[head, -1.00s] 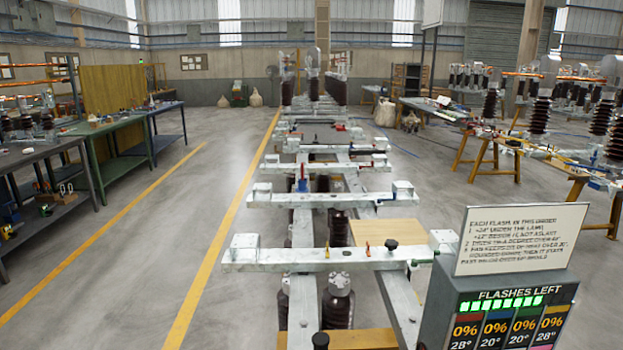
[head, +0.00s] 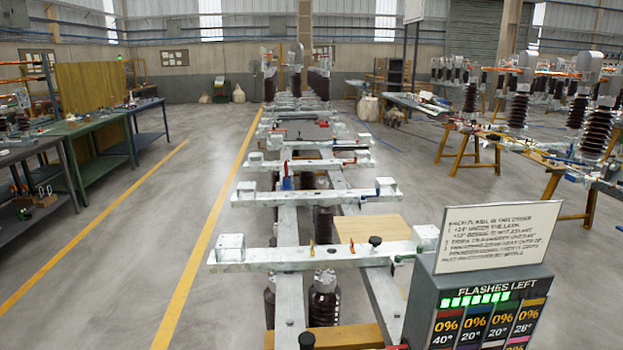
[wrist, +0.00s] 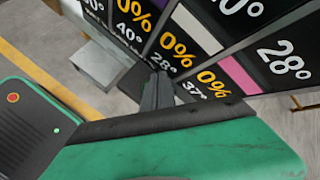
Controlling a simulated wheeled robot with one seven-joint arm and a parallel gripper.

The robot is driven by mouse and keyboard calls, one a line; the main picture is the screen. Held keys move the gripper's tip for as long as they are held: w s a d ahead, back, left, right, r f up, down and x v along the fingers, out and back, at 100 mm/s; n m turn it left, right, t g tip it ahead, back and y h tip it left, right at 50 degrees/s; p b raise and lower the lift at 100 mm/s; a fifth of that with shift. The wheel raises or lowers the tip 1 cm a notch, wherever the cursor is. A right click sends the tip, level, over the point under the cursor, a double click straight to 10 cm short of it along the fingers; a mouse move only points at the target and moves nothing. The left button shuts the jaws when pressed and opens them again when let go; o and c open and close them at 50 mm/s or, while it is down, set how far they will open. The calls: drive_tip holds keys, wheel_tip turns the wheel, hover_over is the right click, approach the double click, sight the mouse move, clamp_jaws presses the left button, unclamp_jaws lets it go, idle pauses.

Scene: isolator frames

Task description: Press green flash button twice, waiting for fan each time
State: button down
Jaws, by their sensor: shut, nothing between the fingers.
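The grey display box (head: 419,300) stands at the lower right of the head view. Its label reads FLASHES LEFT above a row of lit green bars (head: 476,299). Below are red, blue, green and yellow columns, each at 0%, reading 40°, 20°, 20° and 28°. In the wrist view the panel (wrist: 215,62) fills the top, tilted and cropped. My gripper (wrist: 157,95) is shut and empty there, dark, in front of the panel's lower edge; contact cannot be told. I cannot make out a green flash button for certain. My gripper is not visible in the head view.
A large green body (wrist: 180,150) with a dark edge fills the lower wrist view. A printed sign (head: 497,237) stands on the display box. A long metal isolator frame (head: 315,257) runs down the middle. Clear floor lies left of it, then workbenches (head: 85,150).

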wheel_tip(320, 180, up, 6)
drive_tip(key=p, duration=0.5)
drive_tip(key=shift+p, duration=0.35)
idle(0.4)
